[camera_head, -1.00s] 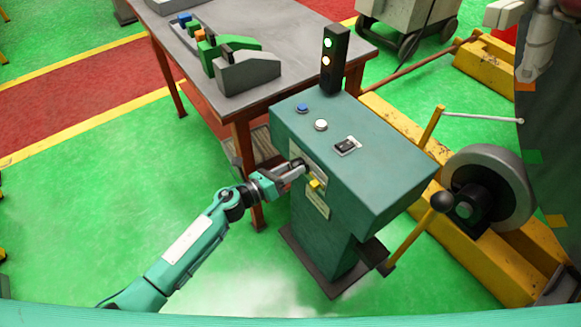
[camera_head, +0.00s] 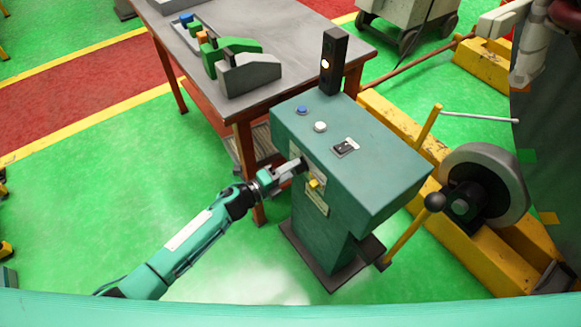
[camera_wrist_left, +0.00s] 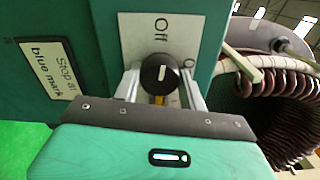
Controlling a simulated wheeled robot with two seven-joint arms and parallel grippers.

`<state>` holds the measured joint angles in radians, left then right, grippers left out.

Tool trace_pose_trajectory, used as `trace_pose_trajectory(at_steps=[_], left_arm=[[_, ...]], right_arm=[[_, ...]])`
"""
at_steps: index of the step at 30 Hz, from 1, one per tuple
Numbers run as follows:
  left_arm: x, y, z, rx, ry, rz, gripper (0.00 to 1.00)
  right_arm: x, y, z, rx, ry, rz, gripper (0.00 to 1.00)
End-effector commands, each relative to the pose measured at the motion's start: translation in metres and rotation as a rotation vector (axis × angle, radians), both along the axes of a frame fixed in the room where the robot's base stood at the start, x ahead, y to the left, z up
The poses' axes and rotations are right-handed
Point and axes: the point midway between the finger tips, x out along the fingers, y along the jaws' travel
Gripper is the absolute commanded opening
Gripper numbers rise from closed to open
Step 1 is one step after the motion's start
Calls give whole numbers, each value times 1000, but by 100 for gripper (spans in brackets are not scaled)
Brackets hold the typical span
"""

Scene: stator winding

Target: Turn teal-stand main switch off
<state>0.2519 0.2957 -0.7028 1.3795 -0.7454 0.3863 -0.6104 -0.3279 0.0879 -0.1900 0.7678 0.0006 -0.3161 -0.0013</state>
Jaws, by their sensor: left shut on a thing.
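The teal stand (camera_head: 345,170) stands in the middle right of the head view. Its main switch is a black round knob (camera_wrist_left: 158,75) on a white plate (camera_wrist_left: 190,30) on the stand's side. "Off" is printed above the knob in the left wrist view, and the knob's white mark is upright, in line with that word. My left gripper (camera_head: 298,167) is at this switch, with its fingers (camera_wrist_left: 160,88) on either side of the knob, shut on it. On the signal tower (camera_head: 332,62), the top lamp is dark and a lower one glows. The right gripper is not in view.
A yellow knob (camera_head: 315,184) sits just beside my gripper on the stand. Buttons (camera_head: 320,127) and a black rocker switch (camera_head: 345,147) are on top. A table (camera_head: 215,100) stands behind left; a wheel machine (camera_head: 485,185) stands right.

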Motion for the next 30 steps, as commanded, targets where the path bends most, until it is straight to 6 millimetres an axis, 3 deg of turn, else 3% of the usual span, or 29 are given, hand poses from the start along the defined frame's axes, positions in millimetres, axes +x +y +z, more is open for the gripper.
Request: trace_pose_trajectory(at_steps=[12,26,27,30], left_arm=[[1,1,1,-88,120,2,19],[2,1,1,-96,132,3,19],[2,1,1,-96,132,3,44],[1,1,0,-96,132,3,63]], right_arm=[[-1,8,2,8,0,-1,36],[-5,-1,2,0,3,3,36],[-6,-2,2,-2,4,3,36],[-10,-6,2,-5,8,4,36]])
